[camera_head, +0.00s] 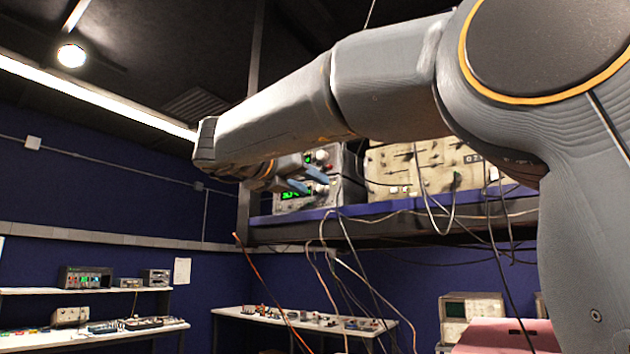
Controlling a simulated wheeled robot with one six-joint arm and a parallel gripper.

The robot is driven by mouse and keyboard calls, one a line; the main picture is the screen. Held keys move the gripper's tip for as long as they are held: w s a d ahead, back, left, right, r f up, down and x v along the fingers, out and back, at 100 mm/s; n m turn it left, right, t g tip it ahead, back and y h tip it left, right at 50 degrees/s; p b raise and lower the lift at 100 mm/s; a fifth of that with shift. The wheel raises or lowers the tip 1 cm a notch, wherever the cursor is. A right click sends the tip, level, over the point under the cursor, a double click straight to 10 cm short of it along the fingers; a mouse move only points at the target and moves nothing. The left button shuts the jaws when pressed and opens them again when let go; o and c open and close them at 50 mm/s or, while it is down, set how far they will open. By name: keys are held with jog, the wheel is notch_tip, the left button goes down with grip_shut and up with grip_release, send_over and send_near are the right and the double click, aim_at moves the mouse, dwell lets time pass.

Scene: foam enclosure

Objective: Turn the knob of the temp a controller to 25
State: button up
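Two grey controllers are stacked on the blue-edged shelf. The upper controller (346,160) shows a pale knob (321,156) and is partly hidden by my arm. The lower controller (336,194) has a lit green display (292,195) whose digits are too small to read surely, and a pale knob (321,189). I cannot read which one is temp A. My gripper (308,180) has blue fingertips, which show apart, in front of the two front panels. Nothing shows clearly between them. I cannot tell whether a fingertip touches a knob.
A beige instrument (425,165) with cables stands right of the controllers on the shelf (290,220). Loose cables hang over the shelf's front edge. White benches with small devices (85,278) stand below, and my arm crosses the upper view.

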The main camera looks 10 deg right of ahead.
aim_at(323, 189)
jog(key=shift+p+x, duration=0.3)
jog(key=shift+x, duration=0.95)
grip_shut()
jog(key=n+p, duration=0.1)
jog(key=n, duration=0.2)
jog(key=shift+n, duration=0.3)
jog(key=shift+n+p, duration=0.8)
jog(key=shift+n, duration=1)
jog(key=shift+a, duration=0.1)
